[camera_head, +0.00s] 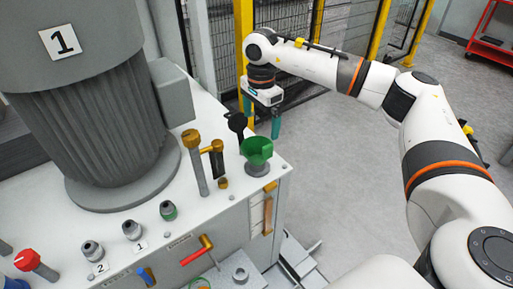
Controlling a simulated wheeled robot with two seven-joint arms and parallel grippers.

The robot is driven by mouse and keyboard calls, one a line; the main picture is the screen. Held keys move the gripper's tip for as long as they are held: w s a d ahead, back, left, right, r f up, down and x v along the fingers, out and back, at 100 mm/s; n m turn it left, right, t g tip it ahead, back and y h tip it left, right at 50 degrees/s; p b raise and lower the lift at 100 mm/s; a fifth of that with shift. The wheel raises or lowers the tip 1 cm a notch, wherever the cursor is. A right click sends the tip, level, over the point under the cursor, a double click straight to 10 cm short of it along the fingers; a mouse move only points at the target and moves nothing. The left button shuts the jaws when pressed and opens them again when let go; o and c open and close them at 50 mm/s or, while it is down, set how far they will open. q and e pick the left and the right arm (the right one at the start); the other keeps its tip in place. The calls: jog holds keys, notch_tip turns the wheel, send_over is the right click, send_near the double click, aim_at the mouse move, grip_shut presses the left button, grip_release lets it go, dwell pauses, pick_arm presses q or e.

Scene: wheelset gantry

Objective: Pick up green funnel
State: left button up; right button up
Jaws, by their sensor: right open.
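The green funnel (257,149) stands upright on a grey round fitting (258,167) near the right corner of the white machine top. My right gripper (261,121) hangs above and slightly behind the funnel in the picture, with its teal fingers pointing down and spread apart. It is open and empty, and its fingers show apart from the funnel. A black part (236,125) stands just left of the funnel and overlaps the view near the left finger. My left gripper is not in view.
A large grey motor (90,120) marked 1 fills the left. A brass-topped post (194,160) and a brass-and-black handle (214,158) stand left of the funnel. A red-handled valve (197,250) is on the front.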

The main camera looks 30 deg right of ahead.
aim_at(258, 147)
jog(key=f, duration=0.3)
jog(key=shift+w+f, duration=0.15)
jog(key=shift+w, duration=0.15)
jog(key=f+p, duration=0.1)
jog(key=f, duration=0.3)
jog(key=shift+a+p, duration=0.2)
jog(key=shift+p, duration=0.1)
jog(key=shift+f, duration=0.55)
jog(key=c, duration=0.7)
jog(key=shift+o, duration=0.2)
